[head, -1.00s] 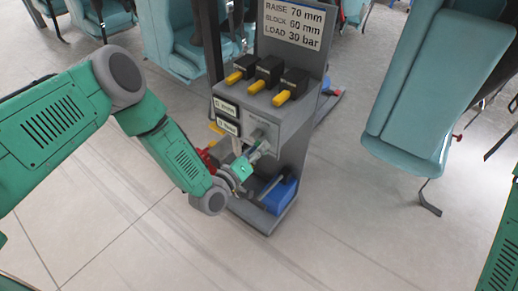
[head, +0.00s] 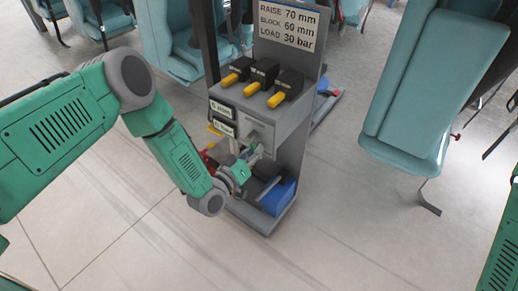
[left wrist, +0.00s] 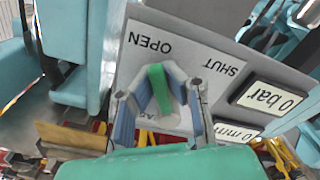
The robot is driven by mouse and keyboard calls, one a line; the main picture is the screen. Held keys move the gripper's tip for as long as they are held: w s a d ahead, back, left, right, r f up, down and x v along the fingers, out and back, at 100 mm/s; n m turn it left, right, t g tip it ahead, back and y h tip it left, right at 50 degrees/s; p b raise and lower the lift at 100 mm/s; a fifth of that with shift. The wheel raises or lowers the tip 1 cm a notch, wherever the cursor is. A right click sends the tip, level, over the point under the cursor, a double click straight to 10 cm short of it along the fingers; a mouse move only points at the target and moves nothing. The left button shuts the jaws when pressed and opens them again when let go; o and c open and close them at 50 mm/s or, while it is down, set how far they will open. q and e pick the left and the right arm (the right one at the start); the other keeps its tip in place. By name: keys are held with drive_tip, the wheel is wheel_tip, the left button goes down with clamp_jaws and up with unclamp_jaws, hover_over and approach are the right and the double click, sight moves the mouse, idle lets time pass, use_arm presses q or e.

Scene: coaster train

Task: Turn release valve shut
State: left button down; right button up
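The release valve's green lever (left wrist: 160,88) sits on a pale plate (left wrist: 180,50) marked OPEN and SHUT, upside down in the left wrist view. The lever's far end points toward OPEN. My left gripper (left wrist: 160,100) is open, with one finger on each side of the lever and visible gaps to it. In the head view my left gripper (head: 243,166) is at the front of the grey stand (head: 285,150), partly hiding the valve. My right gripper is out of view.
The stand bears black valves with yellow handles (head: 255,88), a sign (head: 287,25) and two small displays; the left wrist view reads 0 bar (left wrist: 270,98). A blue box (head: 279,195) sits low in the stand. Teal seats (head: 415,90) stand at the right; the front floor is clear.

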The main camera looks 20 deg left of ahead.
use_arm(q)
drive_tip(key=shift+w+a+m+p, duration=0.2)
drive_tip(key=shift+a+m+p, duration=0.45)
drive_tip(key=shift+m, duration=1.9)
drive_tip(key=shift+w+a+m+p, duration=0.3)
drive_tip(key=shift+a+m, duration=0.6)
drive_tip(key=shift+m, duration=1.6)
drive_tip(key=shift+w+a+m+p, duration=0.1)
drive_tip(key=shift+a+m+p, duration=0.6)
drive_tip(key=shift+m, duration=1.85)
drive_tip(key=shift+a, duration=0.15)
drive_tip(key=c, duration=1.8)
unclamp_jaws()
drive_tip(key=shift+o, duration=1.1)
drive_tip(key=shift+r, duration=0.1)
